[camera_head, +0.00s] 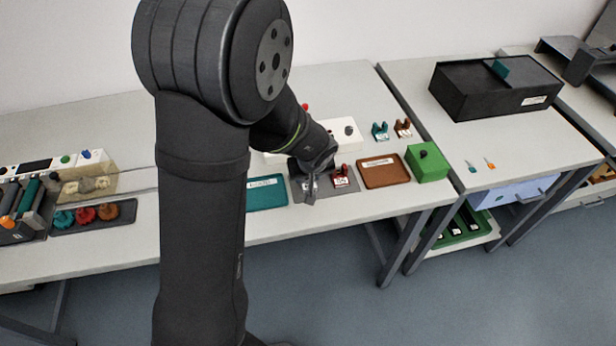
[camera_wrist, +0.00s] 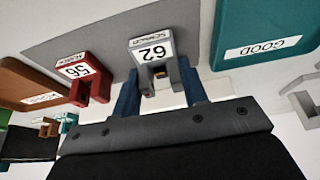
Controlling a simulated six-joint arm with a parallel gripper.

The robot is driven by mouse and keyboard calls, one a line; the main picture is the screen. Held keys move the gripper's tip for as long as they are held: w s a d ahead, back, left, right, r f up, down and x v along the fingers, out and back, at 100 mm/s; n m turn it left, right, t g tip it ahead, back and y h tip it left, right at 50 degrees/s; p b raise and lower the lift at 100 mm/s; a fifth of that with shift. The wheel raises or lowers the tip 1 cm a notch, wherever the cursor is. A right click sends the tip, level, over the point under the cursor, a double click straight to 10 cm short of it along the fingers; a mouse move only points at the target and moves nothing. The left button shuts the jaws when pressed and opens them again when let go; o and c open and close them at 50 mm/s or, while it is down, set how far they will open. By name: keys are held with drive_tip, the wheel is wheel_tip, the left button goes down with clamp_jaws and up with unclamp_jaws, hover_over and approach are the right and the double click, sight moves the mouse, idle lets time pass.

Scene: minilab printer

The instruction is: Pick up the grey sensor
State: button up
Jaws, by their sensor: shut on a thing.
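The grey sensor (camera_wrist: 152,47), with a white label reading 62, sits between the two blue fingers of my gripper (camera_wrist: 160,88) in the wrist view. One finger is on each side of it, and the gripper is shut on it. It is over the grey mat (camera_wrist: 108,18); I cannot tell whether it still touches the mat. In the head view my gripper (camera_head: 311,186) is low over this mat (camera_head: 346,189), and it mostly hides the grey sensor.
A red sensor (camera_wrist: 84,84) labelled 56 stands close beside the grey one. A teal tray (camera_head: 267,197) marked GOOD and a brown tray (camera_head: 382,173) flank the mat. A green box (camera_head: 428,164) and a white box (camera_head: 340,133) stand nearby.

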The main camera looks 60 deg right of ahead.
drive_tip(key=r, duration=0.2)
drive_tip(key=s+r, duration=0.1)
drive_tip(key=r, duration=0.1)
drive_tip(key=shift+a+r, duration=0.1)
drive_tip(key=shift+r, duration=0.1)
drive_tip(key=s+a+r, duration=0.2)
drive_tip(key=s+r, duration=0.4)
drive_tip(key=s, duration=0.4)
drive_tip(key=shift+s+a+r, duration=0.15)
drive_tip(key=shift+s+a, duration=0.05)
drive_tip(key=shift+a, duration=0.1)
drive_tip(key=shift+w+d, duration=0.1)
